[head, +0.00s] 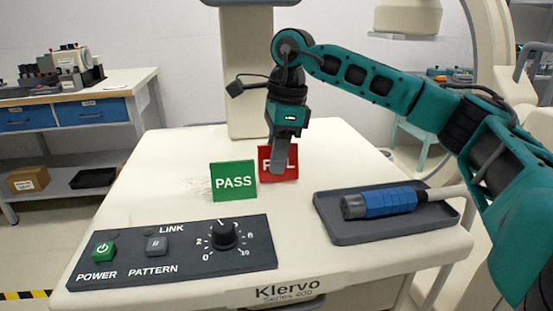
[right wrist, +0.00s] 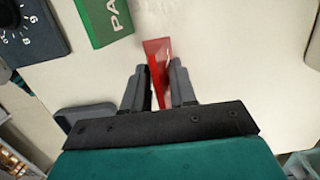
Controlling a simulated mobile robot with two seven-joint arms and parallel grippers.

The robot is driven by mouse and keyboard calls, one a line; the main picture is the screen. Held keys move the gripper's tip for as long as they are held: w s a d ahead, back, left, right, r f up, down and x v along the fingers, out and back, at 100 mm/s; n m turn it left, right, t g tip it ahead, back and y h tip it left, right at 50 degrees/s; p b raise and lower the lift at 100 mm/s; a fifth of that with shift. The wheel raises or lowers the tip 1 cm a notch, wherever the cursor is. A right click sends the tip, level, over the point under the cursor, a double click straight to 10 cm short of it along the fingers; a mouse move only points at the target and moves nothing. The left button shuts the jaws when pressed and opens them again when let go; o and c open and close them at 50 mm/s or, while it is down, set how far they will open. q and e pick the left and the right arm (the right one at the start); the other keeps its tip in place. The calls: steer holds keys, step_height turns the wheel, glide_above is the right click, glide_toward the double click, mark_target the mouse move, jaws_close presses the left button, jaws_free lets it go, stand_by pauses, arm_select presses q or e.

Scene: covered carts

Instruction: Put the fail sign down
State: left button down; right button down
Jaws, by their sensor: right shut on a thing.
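The red fail sign (head: 292,165) stands upright on the cream cart top, just behind and right of the green PASS sign (head: 233,181). My right gripper (head: 279,161) comes down from above and is shut on the fail sign, hiding the middle of its lettering. In the right wrist view the fail sign (right wrist: 158,62) is between the two fingers (right wrist: 158,88). Whether its lower edge touches the cart top is hard to tell. The PASS sign also shows in the right wrist view (right wrist: 104,20), apart from the fingers. My left gripper is not in view.
The cart top (head: 160,190) holds a dark control panel (head: 190,262) at the front left. A grey tray (head: 345,232) with a blue-handled tool (head: 385,202) lies at the right. A pale column (head: 247,90) rises behind. Free room lies left of the PASS sign.

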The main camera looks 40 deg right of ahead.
steer(key=shift+f, duration=0.2)
steer(key=c, duration=1.4)
jaws_free()
steer(key=shift+f, duration=0.1)
steer(key=o, duration=0.5)
